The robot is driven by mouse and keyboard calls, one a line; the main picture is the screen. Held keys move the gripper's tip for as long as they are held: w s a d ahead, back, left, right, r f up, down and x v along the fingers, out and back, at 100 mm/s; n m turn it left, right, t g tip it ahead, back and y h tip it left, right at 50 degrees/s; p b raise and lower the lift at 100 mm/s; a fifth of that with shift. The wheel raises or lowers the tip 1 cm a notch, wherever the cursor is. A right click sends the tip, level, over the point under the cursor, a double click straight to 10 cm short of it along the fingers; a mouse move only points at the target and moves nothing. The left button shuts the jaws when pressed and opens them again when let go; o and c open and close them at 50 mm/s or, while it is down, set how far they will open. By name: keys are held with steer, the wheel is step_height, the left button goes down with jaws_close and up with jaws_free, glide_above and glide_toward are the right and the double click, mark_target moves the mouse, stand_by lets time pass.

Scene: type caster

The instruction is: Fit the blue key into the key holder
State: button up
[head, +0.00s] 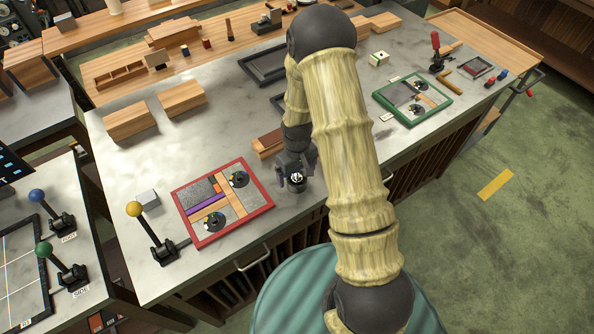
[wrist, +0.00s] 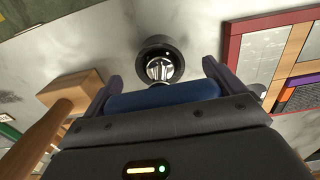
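My gripper (head: 297,167) is over the grey bench, just right of the red-framed board. In the wrist view my gripper (wrist: 163,82) has a blue bar, the blue key (wrist: 165,96), crosswise between its two dark fingers, which seem to press on its ends. A dark round piece with a shiny metal centre, apparently the key holder (wrist: 171,48), lies just beyond the key. It also shows in the head view as a dark ring (head: 296,187) below the fingers. The key's far end is mostly hidden, so I cannot tell whether it touches the holder.
The red-framed board (head: 233,218) lies to the left. A wooden block (head: 266,144) is close behind my gripper. A yellow-knobbed lever (head: 150,232) stands at the front left. A green-framed board (head: 428,113) and a red-handled tool (head: 436,50) are at the right.

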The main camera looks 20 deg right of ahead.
steer(key=shift+o, duration=0.4)
steer(key=shift+r, duration=0.1)
steer(key=shift+r, duration=0.6)
step_height(320, 180, up, 16)
steer(key=b, duration=0.3)
steer(key=shift+b, duration=0.3)
steer(key=s+r+m+t, duration=0.1)
steer(key=s+m+t, duration=0.1)
steer(key=s, duration=1.2)
steer(key=shift+s+r+m+t, duration=0.15)
steer(key=shift+r+m+t, duration=0.15)
steer(key=shift+m, duration=0.5)
